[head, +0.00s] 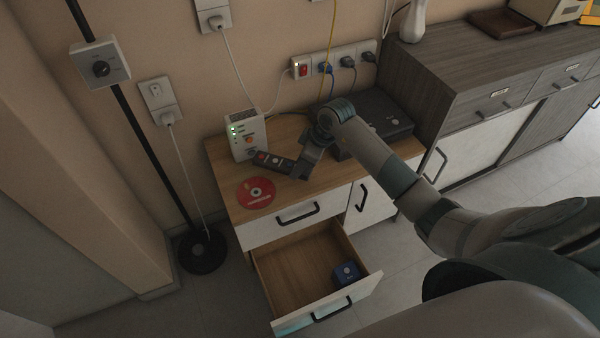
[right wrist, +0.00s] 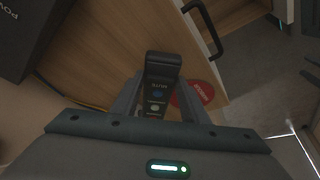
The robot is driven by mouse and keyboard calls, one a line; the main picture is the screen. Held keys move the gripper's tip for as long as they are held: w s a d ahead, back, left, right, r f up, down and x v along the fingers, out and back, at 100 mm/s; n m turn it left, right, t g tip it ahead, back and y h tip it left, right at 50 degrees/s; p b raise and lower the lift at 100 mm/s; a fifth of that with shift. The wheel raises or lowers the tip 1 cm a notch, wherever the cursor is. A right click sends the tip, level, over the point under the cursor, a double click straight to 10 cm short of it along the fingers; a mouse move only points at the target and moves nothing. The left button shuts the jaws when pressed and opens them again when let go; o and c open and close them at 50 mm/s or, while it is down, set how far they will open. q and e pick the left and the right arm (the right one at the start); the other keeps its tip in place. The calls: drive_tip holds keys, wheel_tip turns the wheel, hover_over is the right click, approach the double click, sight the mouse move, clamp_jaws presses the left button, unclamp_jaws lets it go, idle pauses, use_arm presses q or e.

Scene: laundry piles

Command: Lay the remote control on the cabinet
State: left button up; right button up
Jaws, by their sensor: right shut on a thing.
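The remote control (head: 268,159) is dark with small coloured buttons. In the head view it is over the left part of the wooden cabinet top (head: 228,175), close to the surface; I cannot tell whether it touches. My right gripper (head: 289,167) is shut on it. The right wrist view shows the remote (right wrist: 160,82) between the two fingers (right wrist: 160,98), its far end sticking out past them, over the cabinet top (right wrist: 100,52). My left gripper is not in view.
A red disc (head: 256,193) lies on the cabinet's front left. A white router (head: 246,136) stands behind the remote, and a black box (head: 372,122) sits to the right.

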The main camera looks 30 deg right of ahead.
drive_tip(key=shift+f, duration=1.6)
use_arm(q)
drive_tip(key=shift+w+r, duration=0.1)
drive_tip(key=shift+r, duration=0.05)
use_arm(e)
drive_tip(key=shift+f, duration=0.4)
drive_tip(key=shift+f, duration=0.1)
drive_tip(key=o, duration=1.1)
drive_tip(key=shift+o, duration=0.2)
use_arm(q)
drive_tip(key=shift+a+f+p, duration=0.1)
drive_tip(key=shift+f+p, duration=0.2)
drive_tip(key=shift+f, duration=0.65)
use_arm(e)
drive_tip(key=v, duration=1.2)
